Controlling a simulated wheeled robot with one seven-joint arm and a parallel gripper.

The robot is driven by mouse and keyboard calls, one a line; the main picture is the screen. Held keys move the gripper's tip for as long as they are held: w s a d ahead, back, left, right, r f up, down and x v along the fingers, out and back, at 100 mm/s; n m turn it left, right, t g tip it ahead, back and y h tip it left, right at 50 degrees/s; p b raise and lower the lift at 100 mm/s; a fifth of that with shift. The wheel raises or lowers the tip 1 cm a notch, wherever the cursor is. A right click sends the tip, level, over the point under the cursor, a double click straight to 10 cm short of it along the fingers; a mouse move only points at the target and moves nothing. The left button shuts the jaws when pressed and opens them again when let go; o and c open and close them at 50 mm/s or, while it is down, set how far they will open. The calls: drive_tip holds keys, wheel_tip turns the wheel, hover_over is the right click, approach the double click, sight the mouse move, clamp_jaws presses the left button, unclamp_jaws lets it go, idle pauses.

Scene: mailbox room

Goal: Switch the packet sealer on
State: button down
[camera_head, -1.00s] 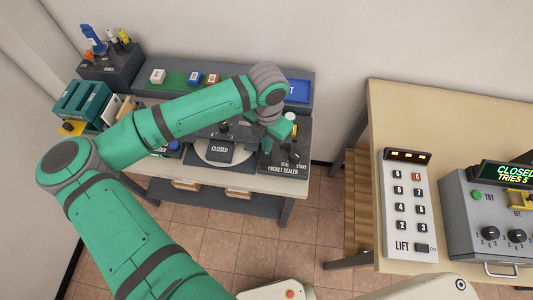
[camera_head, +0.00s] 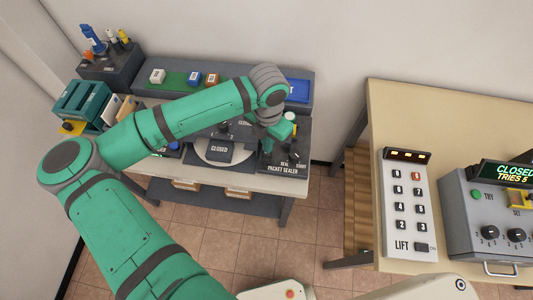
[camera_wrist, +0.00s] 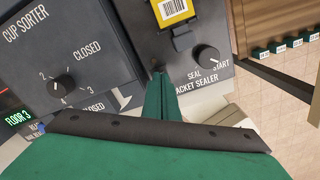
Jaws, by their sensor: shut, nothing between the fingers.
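The packet sealer (camera_head: 279,171) is a dark grey box at the right end of the far bench, with its name on the front. In the wrist view its panel (camera_wrist: 181,74) carries a dark knob (camera_wrist: 208,53) with a white pointer mark, between the words SEAL and START; the pointer's exact setting is hard to tell. A yellow barcoded piece (camera_wrist: 172,10) sits above the knob. My gripper (camera_wrist: 157,72) is shut and empty, its green fingertips over the panel left of the knob and apart from it in the picture.
The cup sorter (camera_wrist: 48,45) with its numbered dial stands directly left of the sealer. A teal rack (camera_head: 82,101) and a dark holder (camera_head: 110,60) are at the bench's left end. A wooden table (camera_head: 400,105) with a lift keypad (camera_head: 408,205) stands to the right, across a floor gap.

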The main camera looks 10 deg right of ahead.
drive_tip(key=shift+a+f, duration=0.1)
drive_tip(key=shift+f, duration=0.5)
idle(0.3)
wheel_tip(320, 180, up, 7)
idle(1.0)
drive_tip(key=shift+w, duration=0.1)
idle(0.3)
